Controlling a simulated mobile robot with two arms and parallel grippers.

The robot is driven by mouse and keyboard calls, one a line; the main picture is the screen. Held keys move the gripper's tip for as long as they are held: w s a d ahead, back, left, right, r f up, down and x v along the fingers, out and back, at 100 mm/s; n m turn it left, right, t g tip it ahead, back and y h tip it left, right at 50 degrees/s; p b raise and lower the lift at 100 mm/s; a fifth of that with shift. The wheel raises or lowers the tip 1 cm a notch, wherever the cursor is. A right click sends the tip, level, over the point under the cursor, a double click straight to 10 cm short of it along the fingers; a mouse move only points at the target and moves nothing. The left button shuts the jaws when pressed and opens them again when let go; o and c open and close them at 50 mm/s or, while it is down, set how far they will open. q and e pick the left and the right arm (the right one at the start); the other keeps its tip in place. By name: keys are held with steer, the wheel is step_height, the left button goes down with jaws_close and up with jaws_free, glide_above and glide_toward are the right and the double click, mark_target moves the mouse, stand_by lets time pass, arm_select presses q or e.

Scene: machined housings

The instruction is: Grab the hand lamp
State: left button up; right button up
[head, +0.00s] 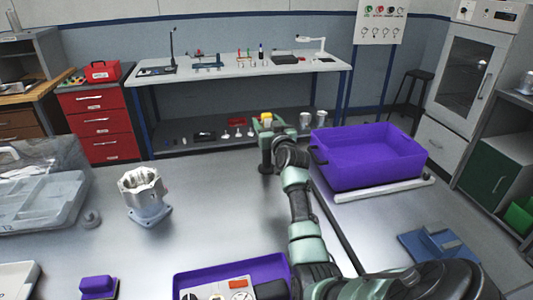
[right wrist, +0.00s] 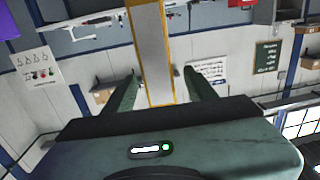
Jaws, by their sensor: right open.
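In the right wrist view the lamp (right wrist: 150,48) is a pale grey bar with yellow edges, entering from the top. My right gripper (head: 267,126) is at the lamp. Its green fingers (right wrist: 160,78) are open, one on each side of the bar, with gaps showing. The lamp's lower part is hidden behind my gripper in the head view. My left gripper is not in view.
A purple bin (head: 365,178) stands right of my right arm. A metal housing (head: 145,195) stands at left, near a clear case (head: 38,200). A purple tray (head: 187,280) with parts is at the front. The table between housing and arm is clear.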

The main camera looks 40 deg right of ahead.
steer(key=shift+w, duration=0.15)
jaws_close()
stand_by(1.4)
